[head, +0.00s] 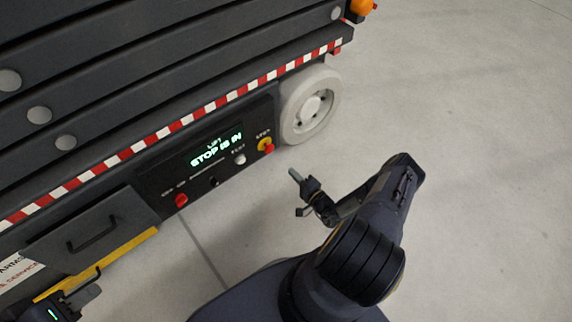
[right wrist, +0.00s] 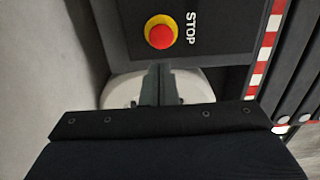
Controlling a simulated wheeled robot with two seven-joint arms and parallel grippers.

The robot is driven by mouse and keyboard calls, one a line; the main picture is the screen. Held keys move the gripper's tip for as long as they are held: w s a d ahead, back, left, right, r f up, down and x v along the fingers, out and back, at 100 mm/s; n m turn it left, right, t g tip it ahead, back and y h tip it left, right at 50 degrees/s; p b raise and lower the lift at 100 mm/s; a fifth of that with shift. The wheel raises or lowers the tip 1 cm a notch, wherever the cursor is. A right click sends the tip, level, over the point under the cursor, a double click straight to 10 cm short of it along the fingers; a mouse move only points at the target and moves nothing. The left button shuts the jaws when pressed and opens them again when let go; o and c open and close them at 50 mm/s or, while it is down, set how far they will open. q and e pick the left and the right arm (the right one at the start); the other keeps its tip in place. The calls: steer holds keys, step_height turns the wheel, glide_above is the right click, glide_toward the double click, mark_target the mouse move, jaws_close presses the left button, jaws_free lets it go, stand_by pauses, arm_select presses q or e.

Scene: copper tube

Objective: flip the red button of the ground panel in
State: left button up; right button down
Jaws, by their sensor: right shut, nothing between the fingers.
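The ground panel (head: 205,165) is a dark plate low on the machine's side. Its lit display (head: 216,150) reads "STOP IS IN" in green. A red button on a yellow base (head: 266,145) sits at the panel's right end. In the right wrist view the round red button (right wrist: 161,36) stands on its yellow ring beside the word STOP. My right gripper (head: 293,175) is shut and empty, out from the panel near the button. Its fingertips (right wrist: 158,68) are just below the button in the wrist picture, with a small gap. My left gripper (head: 90,284) is partly in view at the lower left.
A second red knob (head: 181,200) is at the panel's left end. A pale wheel (head: 310,104) stands right of the panel. A dark drawer with a handle (head: 92,233) and yellow edge is at the left. The grey floor (head: 450,100) at right is clear.

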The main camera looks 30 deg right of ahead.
steer(key=shift+s+d, duration=0.1)
steer(key=shift+s, duration=1.3)
